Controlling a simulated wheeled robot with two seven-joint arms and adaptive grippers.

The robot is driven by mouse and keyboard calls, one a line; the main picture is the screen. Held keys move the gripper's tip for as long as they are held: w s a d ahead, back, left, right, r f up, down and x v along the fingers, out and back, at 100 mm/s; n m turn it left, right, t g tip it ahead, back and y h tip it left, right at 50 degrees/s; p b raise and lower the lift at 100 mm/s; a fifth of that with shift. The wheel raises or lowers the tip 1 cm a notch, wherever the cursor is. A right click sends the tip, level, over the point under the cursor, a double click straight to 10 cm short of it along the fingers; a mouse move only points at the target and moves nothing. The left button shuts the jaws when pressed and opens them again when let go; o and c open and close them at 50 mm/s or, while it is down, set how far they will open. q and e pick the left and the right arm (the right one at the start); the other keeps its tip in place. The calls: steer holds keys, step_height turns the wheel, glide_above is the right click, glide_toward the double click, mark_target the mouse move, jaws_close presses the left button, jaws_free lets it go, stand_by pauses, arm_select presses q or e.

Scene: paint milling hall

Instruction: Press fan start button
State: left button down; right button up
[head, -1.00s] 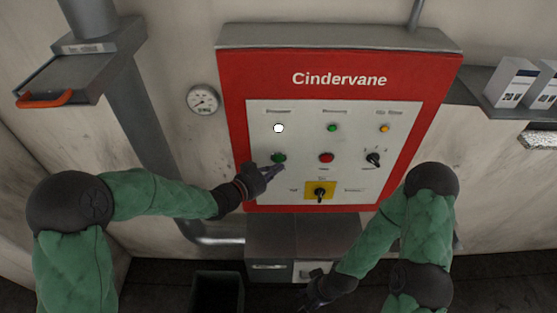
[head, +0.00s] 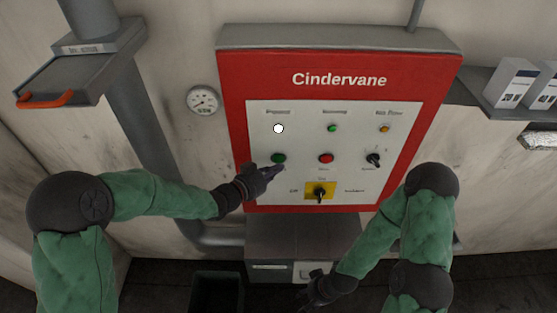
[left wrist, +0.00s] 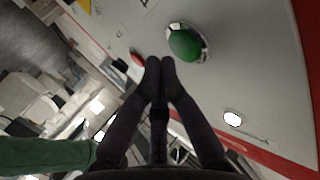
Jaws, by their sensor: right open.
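The red control cabinet (head: 240,130) marked "Cindervane" has a pale panel. A green push button (head: 278,158) sits at the panel's left, with a red button (head: 325,158) to its right; small labels are too blurred to read. My left gripper (head: 273,171) is just below the green button, its fingers together and empty. In the left wrist view the closed fingertips (left wrist: 160,66) are beside the green button (left wrist: 185,43), which is fully visible; a gap seems to separate them. My right gripper (head: 312,297) is low, below the cabinet, open and away from the panel.
A lit white lamp (head: 278,128), a green lamp (head: 332,128) and an amber lamp (head: 384,128) line the upper panel. A black knob (head: 373,160) and a yellow-backed switch (head: 320,187) are nearby. A gauge (head: 203,100) and duct (head: 150,130) stand left; a shelf (head: 480,95) right.

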arm_select(q)
steer(key=shift+w, duration=0.1)
stand_by(0.3)
steer(key=shift+w, duration=0.35)
steer(key=shift+w+b, duration=0.35)
steer(key=shift+w, duration=0.05)
stand_by(0.8)
steer(key=shift+s, duration=0.15)
steer(key=shift+s+b, duration=0.3)
steer(key=shift+s, duration=0.4)
steer(key=s+b, duration=0.1)
steer(key=s, duration=0.4)
stand_by(0.5)
